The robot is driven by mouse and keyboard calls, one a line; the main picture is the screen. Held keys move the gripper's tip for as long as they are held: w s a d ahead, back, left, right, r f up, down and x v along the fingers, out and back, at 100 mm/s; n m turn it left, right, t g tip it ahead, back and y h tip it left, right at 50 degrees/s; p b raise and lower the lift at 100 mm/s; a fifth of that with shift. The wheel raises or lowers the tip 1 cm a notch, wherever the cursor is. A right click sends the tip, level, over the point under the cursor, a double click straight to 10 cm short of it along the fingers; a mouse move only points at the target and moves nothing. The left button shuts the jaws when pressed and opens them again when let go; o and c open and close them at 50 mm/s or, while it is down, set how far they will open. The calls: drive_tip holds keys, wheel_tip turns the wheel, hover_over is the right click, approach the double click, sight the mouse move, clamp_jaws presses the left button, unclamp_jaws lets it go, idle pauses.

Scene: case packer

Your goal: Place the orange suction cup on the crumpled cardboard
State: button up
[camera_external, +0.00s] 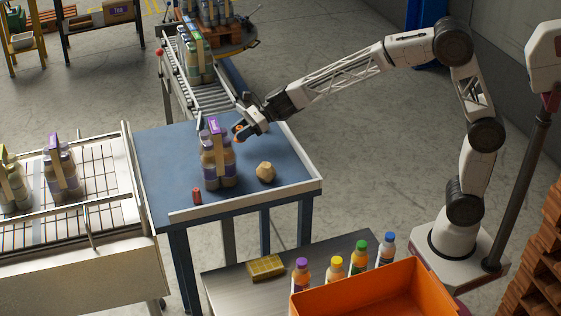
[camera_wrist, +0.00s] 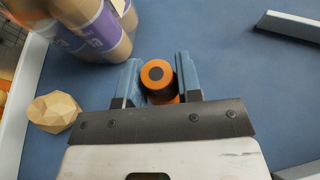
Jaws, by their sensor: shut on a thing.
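My gripper (camera_wrist: 159,80) is shut on the orange suction cup (camera_wrist: 157,72), which sits between its two blue-grey fingers in the wrist view. In the external view my gripper (camera_external: 240,132) is over the blue table, and the orange of the suction cup (camera_external: 238,128) shows at its tip. The crumpled cardboard (camera_external: 265,172) is a tan faceted lump on the blue table, below and to the right of my gripper. In the wrist view the crumpled cardboard (camera_wrist: 54,112) lies to the left of my gripper, apart from it.
A bottle pack with a purple label (camera_external: 218,160) stands on the blue table (camera_external: 165,150), close left of my gripper. A small red cylinder (camera_external: 196,196) is at the front. A pale rail (camera_external: 250,200) edges the table. Free surface lies around the cardboard.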

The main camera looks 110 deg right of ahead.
drive_tip(key=shift+a+r, duration=0.1)
drive_tip(key=s+a+r+n+y, duration=0.2)
drive_tip(key=s+a+r+y, duration=0.1)
drive_tip(key=s+a, duration=0.4)
drive_tip(key=shift+s+a+r+n, duration=0.25)
drive_tip(key=shift+a+r, duration=0.2)
drive_tip(key=shift+a, duration=0.8)
drive_tip(key=s+a+n+y, duration=0.1)
drive_tip(key=s+a, duration=0.2)
drive_tip(key=s+a+r+n+g+y, duration=0.1)
drive_tip(key=s+a, duration=0.3)
drive_tip(key=s+a+r+n+g+y, duration=0.1)
drive_tip(key=s+a, duration=0.3)
drive_tip(key=shift+s+a, duration=0.25)
drive_tip(key=shift+w, duration=0.15)
hover_over(266, 165)
drive_tip(key=shift+d+f, duration=0.1)
drive_tip(key=shift+f, duration=0.6)
drive_tip(key=shift+f, duration=1.8)
